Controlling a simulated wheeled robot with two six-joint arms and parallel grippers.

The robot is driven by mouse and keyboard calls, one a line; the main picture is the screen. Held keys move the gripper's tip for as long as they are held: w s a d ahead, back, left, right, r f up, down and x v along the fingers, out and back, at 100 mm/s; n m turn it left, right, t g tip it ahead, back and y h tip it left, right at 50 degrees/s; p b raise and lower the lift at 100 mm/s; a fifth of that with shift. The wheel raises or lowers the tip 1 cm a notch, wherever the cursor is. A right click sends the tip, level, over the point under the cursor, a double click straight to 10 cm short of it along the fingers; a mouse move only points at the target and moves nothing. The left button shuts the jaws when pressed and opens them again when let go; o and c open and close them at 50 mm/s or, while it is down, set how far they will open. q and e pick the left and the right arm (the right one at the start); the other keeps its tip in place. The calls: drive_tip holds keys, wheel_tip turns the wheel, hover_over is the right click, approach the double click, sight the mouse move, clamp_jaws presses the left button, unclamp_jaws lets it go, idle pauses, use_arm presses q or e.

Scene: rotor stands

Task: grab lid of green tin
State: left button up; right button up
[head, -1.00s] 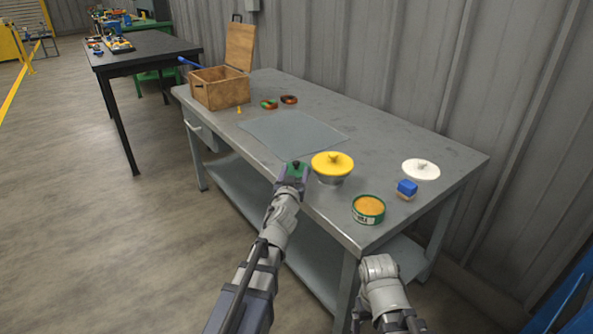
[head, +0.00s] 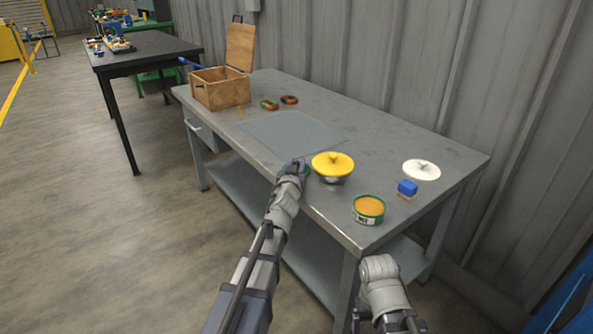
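The green tin (head: 369,213) stands open on the near right corner of the grey table, orange inside. The green lid (head: 308,171) is at the table's front edge, left of the yellow lid. Only a sliver of its green shows, as my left gripper (head: 299,165) covers most of it, including its dark knob. My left gripper is over the lid, at its knob. Its fingers are too small and dark to tell whether they are closed on the knob. My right arm is at the bottom, below the table corner; its gripper is not seen.
A yellow lid (head: 333,162) sits on a grey pot just right of my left gripper. A white lid (head: 421,169) and a blue block (head: 407,187) are further right. A grey mat (head: 292,133) lies mid-table. An open wooden box (head: 220,90) stands at the far left.

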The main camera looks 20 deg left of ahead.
use_arm(q)
clamp_jaws()
idle(0.3)
